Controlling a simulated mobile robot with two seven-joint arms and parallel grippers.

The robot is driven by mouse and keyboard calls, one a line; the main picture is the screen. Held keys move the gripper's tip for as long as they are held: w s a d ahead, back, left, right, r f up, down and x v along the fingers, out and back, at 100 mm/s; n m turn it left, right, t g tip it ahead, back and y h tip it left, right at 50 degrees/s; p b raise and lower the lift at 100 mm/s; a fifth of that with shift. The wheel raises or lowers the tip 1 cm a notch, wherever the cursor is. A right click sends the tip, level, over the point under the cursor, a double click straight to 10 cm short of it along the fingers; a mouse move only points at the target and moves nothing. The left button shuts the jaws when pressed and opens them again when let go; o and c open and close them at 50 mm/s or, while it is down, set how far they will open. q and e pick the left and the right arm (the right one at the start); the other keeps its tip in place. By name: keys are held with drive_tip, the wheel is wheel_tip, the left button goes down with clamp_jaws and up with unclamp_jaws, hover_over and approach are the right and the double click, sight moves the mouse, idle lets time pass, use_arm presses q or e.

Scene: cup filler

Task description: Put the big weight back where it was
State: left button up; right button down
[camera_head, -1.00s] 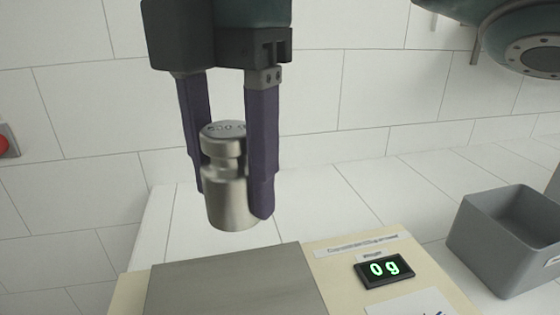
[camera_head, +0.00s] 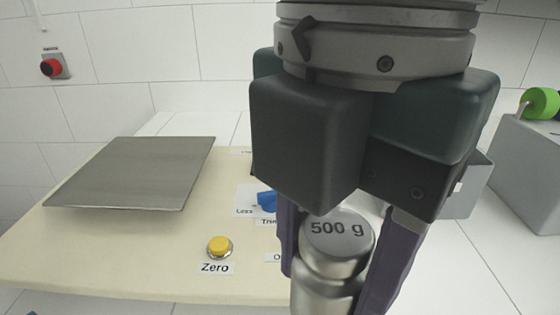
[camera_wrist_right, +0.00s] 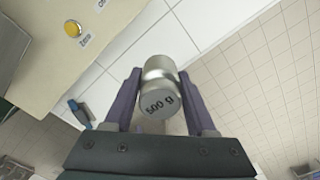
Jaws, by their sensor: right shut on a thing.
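The big weight (camera_head: 338,245) is a shiny metal cylinder with a narrowed neck, marked "500 g" on top. My right gripper (camera_head: 340,285) is shut on it, one purple finger on each side. It looks upright in the head view, where its bottom is cut off by the frame edge. In the right wrist view the weight (camera_wrist_right: 159,85) sits between the fingers of my right gripper (camera_wrist_right: 159,75), with white tiled surface and floor beyond it. My left gripper cannot be made out in either view.
The cream scale board (camera_head: 120,260) carries a bare metal plate (camera_head: 135,172), a yellow Zero button (camera_head: 219,246) and a blue knob (camera_head: 267,201). A grey box (camera_head: 530,170) with a green-ended object (camera_head: 541,102) stands right. A red button (camera_head: 52,67) is on the wall.

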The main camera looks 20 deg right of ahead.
wheel_tip(320, 180, down, 14)
drive_tip(key=b, duration=0.2)
drive_tip(key=shift+w+a+f+b, duration=0.1)
drive_tip(key=shift+w+b, duration=0.05)
drive_tip(key=shift+b, duration=0.2)
drive_tip(key=shift+f+b, duration=0.5)
drive_tip(key=shift+f, duration=1.85)
drive_tip(key=shift+c, duration=1.1)
unclamp_jaws()
drive_tip(key=shift+f, duration=0.15)
wheel_tip(320, 180, up, 12)
drive_tip(key=p, duration=0.2)
drive_tip(key=s+a+f+m+t+y, duration=0.1)
drive_tip(key=s+a+m+y, duration=0.25)
drive_tip(key=a+m, duration=0.25)
drive_tip(key=s+d+f+m+t+h, duration=0.1)
drive_tip(key=d+m, duration=0.4)
drive_tip(key=s+d+f+m+h, duration=0.1)
drive_tip(key=s+d+f+m, duration=0.1)
drive_tip(key=d+m, duration=0.3)
drive_tip(key=s+d+f+m+t+h, duration=0.1)
drive_tip(key=d+f+m, duration=0.1)
drive_tip(key=d+m, duration=0.3)
drive_tip(key=shift+s+d+f+m+t, duration=0.15)
drive_tip(key=shift+d+m, duration=0.05)
drive_tip(key=shift+d, duration=0.25)
drive_tip(key=shift+s+d+f+m+t, duration=0.1)
drive_tip(key=shift+s+d+m+t, duration=0.1)
drive_tip(key=shift+d, duration=0.2)
